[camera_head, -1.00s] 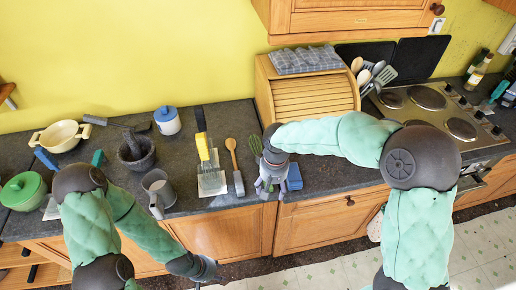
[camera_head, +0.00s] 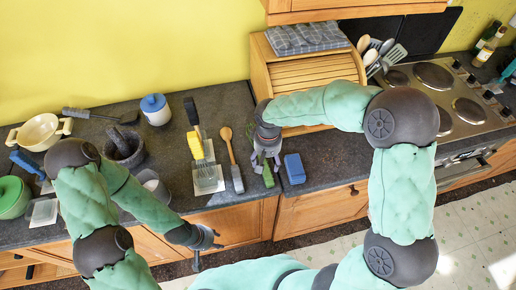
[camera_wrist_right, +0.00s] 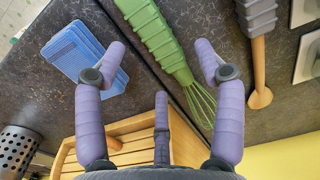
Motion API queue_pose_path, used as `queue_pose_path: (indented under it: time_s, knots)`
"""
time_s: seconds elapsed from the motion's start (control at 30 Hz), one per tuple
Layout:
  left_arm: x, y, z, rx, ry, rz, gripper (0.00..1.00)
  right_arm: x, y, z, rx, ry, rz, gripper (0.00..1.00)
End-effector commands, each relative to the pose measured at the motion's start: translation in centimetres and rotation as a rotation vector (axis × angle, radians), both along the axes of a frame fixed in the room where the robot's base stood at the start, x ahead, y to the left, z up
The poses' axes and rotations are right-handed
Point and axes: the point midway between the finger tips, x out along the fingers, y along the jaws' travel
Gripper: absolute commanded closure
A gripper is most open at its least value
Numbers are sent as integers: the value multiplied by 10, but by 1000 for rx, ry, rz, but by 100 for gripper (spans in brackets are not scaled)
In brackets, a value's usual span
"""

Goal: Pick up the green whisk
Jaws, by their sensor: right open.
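The green whisk (camera_wrist_right: 160,38) lies on the dark worktop. In the right wrist view its ribbed handle crosses between the fingertips, and its wire loops (camera_wrist_right: 200,105) run past the right-hand finger. In the head view only a bit of its green handle (camera_head: 268,176) shows below my right gripper (camera_head: 266,160). That gripper is open above the whisk, and its spread fingers also show in the wrist view (camera_wrist_right: 161,58). They do not grip the whisk. My left gripper (camera_head: 206,245) is open and empty in front of the counter's front edge, away from the whisk.
Blue sponge cloths (camera_head: 294,168) lie just right of the whisk. A wooden spoon (camera_head: 229,150) and a yellow brush (camera_head: 195,145) lie to its left. A wooden bread bin (camera_head: 312,72) stands close behind.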

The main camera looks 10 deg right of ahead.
Motion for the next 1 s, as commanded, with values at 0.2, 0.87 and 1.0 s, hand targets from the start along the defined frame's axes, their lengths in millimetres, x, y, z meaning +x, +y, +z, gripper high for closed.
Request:
queue_pose_path:
  time_s: [0.2,0.87,1.0]
  knots:
    - [0,0,-3,0,0,0,60,-2,-2,-14,-1,2,0,30]
    - [0,0,-12,0,0,0,60,-2,-4,-53,0,-1,0,64]
    - [0,0,-12,0,-1,0,60,-2,-4,-53,0,0,0,93]
